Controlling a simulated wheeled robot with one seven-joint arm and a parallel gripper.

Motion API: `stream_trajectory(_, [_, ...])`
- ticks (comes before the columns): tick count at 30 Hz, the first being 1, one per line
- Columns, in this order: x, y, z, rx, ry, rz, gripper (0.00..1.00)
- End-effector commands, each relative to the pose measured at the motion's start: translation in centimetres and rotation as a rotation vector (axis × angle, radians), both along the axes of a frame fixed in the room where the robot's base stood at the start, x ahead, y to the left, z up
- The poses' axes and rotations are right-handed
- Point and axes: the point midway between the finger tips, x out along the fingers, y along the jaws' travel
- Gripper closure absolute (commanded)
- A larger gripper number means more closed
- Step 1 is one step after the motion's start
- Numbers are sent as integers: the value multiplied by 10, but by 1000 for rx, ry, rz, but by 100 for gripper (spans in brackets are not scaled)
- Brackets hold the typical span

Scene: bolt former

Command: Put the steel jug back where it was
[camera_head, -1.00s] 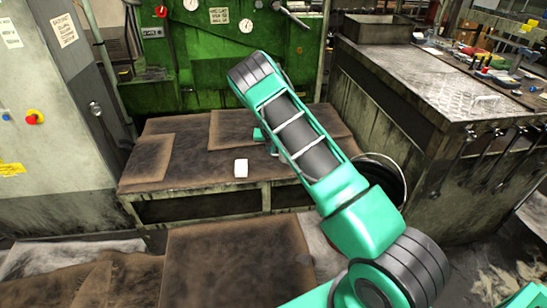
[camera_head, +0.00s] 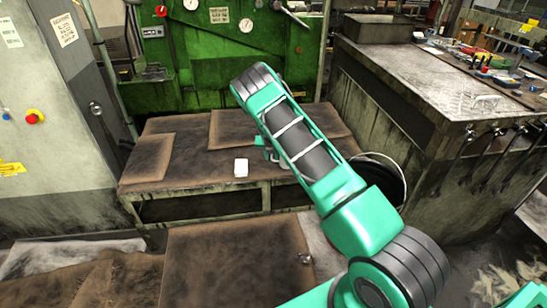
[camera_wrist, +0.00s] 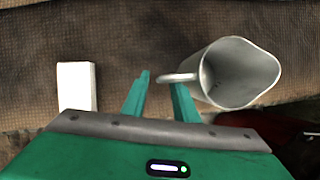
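The steel jug (camera_wrist: 238,72) shows in the wrist view at the right, its open mouth facing the camera and its handle (camera_wrist: 178,77) pointing left. My gripper (camera_wrist: 159,80) is open, its two green fingers apart. The handle's outer end shows between the fingertips, and the right fingertip overlaps the handle in the picture. I cannot tell whether they touch. In the head view my arm hides most of the gripper and the jug.
A white block (camera_head: 241,168) stands on the brown-covered bench (camera_head: 190,172); it also shows left of the fingers in the wrist view (camera_wrist: 76,86). A green machine (camera_head: 205,70) stands behind. A metal cabinet (camera_head: 435,85) stands at the right.

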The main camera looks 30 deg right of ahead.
Motion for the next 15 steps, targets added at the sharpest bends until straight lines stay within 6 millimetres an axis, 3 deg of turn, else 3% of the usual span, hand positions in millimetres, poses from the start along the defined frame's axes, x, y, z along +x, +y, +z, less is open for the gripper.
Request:
stream_trajectory(8, [-1,1,5,0,0,0,73])
stream_trajectory(15, [-13,10,41,0,-2,0,73])
